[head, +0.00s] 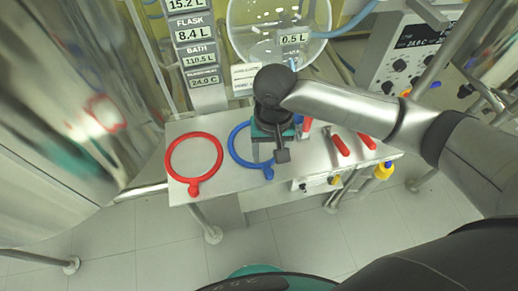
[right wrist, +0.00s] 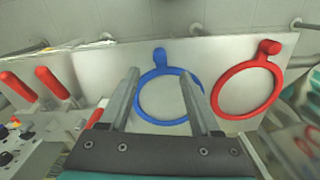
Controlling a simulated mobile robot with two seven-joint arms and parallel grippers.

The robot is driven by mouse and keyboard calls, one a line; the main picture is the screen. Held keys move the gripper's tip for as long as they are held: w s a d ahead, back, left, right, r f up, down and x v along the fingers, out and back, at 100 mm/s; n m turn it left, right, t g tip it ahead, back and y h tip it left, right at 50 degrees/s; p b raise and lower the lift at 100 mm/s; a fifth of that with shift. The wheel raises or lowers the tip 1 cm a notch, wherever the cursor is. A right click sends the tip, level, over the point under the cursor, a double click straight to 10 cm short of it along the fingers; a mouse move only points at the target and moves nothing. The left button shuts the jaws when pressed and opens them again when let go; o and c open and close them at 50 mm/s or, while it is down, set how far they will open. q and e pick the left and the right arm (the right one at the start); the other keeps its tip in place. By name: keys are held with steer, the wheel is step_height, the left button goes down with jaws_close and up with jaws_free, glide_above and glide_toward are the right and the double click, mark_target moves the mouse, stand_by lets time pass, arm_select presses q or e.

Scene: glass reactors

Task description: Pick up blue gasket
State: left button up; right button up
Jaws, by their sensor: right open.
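The blue gasket (head: 238,157) is a ring with a small tab, lying flat on a metal shelf (head: 217,189). My right gripper (head: 268,160) is above its right side in the head view and hides part of it. In the right wrist view the blue gasket (right wrist: 140,98) shows between and beyond the two open fingers of my right gripper (right wrist: 162,88), with its tab at the far side. Nothing is between the fingertips that I can see as held. Whether the fingers touch the ring I cannot tell. My left gripper is not in view.
A red gasket (head: 194,190) lies on the shelf left of the blue one. Red-handled tools (head: 340,145) sit at the shelf's right part. A glass vessel (head: 245,20) and a control box (head: 405,55) stand behind. Display labels (head: 195,37) rise behind the shelf.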

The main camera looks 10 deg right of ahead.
mark_target(270, 172)
step_height(270, 172, down, 2)
steer(key=shift+f, duration=0.15)
steer(key=f, duration=0.1)
steer(key=f+b, duration=0.1)
steer(key=f, duration=0.1)
steer(key=shift+s+f+b, duration=0.25)
steer(key=shift+f+b, duration=0.1)
steer(key=shift+f, duration=0.55)
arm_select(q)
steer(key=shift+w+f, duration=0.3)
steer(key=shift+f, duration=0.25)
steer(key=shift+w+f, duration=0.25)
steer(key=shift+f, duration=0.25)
arm_select(e)
steer(key=shift+c, duration=0.2)
jaws_close()
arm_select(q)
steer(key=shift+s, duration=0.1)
